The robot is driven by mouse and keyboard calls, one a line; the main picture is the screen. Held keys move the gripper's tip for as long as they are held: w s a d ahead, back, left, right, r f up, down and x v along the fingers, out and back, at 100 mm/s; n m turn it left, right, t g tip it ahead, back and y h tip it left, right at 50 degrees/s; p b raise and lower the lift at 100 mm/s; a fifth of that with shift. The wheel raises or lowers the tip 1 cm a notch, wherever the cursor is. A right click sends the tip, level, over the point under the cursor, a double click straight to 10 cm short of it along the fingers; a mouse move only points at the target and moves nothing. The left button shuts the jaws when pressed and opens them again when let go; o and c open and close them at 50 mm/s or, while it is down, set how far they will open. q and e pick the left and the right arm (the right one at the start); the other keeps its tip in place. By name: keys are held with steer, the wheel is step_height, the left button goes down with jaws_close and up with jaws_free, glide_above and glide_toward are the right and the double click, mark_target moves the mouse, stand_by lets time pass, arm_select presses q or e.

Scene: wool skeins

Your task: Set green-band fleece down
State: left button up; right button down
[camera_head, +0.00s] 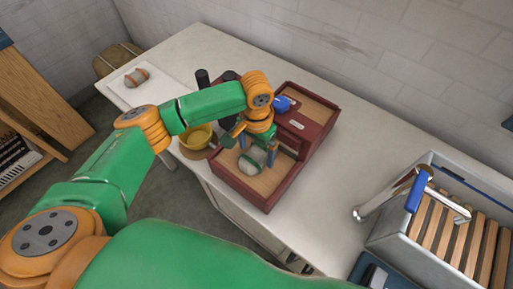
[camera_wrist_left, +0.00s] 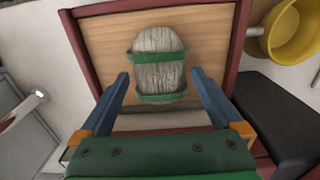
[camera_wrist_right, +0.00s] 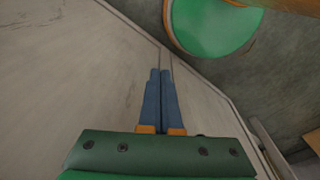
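The green-band fleece, a pale grey roll with two green bands, lies on the wooden floor of the near compartment of the dark red box (camera_head: 268,207). It shows in the head view (camera_head: 251,162) and in the left wrist view (camera_wrist_left: 159,70). My left gripper (camera_head: 258,149) is over that compartment. In the left wrist view its fingers (camera_wrist_left: 161,76) are spread wide, one on each side of the fleece's near end, with gaps visible. My right gripper (camera_wrist_right: 161,72) has its fingers together with nothing between them, away from the box.
A yellow pot (camera_head: 197,137) and black upright cylinders (camera_head: 203,79) stand left of the box. A fleece with orange bands (camera_head: 136,77) lies on a white surface at far left. A sink with a slatted rack (camera_head: 447,230) and tap is at right. The counter between box and sink is clear.

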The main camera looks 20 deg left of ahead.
mark_target(256, 153)
arm_select(q)
step_height(256, 153, up, 12)
steer(key=shift+b, duration=0.45)
stand_by(0.4)
